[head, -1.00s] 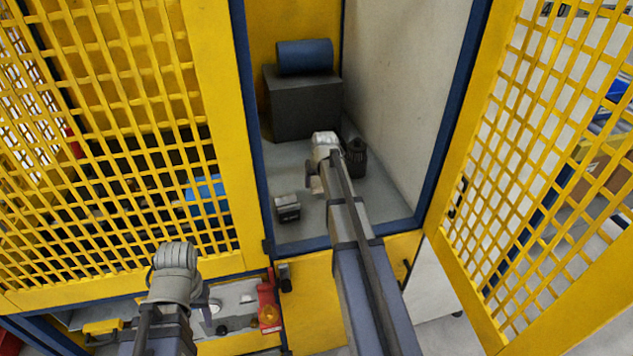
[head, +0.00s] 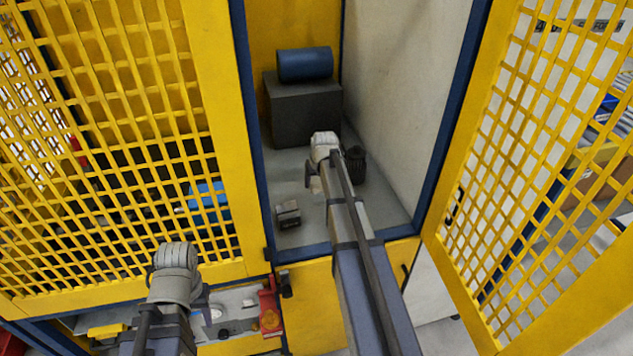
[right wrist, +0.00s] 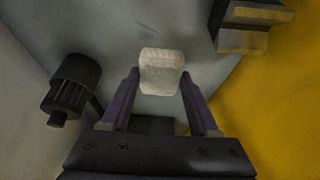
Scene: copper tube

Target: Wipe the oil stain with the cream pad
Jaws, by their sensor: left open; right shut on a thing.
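The cream pad (right wrist: 162,72) is between the fingertips of my right gripper (right wrist: 160,88) in the right wrist view. That gripper is shut on it, above the grey cabinet floor (right wrist: 120,30). In the head view my right gripper (head: 313,180) is inside the open cabinet, partly hidden by its own arm. I cannot make out an oil stain on the floor; it may be hidden under the pad or arm. My left gripper (head: 203,297) is open, low at the left outside the cabinet, mostly hidden behind its wrist.
A small dark box (head: 287,214) lies left of my right gripper. A dark ribbed cylinder (head: 356,166) stands at its right. A blue roll (head: 305,64) rests on a dark block (head: 305,108) behind. Yellow mesh panels (head: 120,130) flank the opening.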

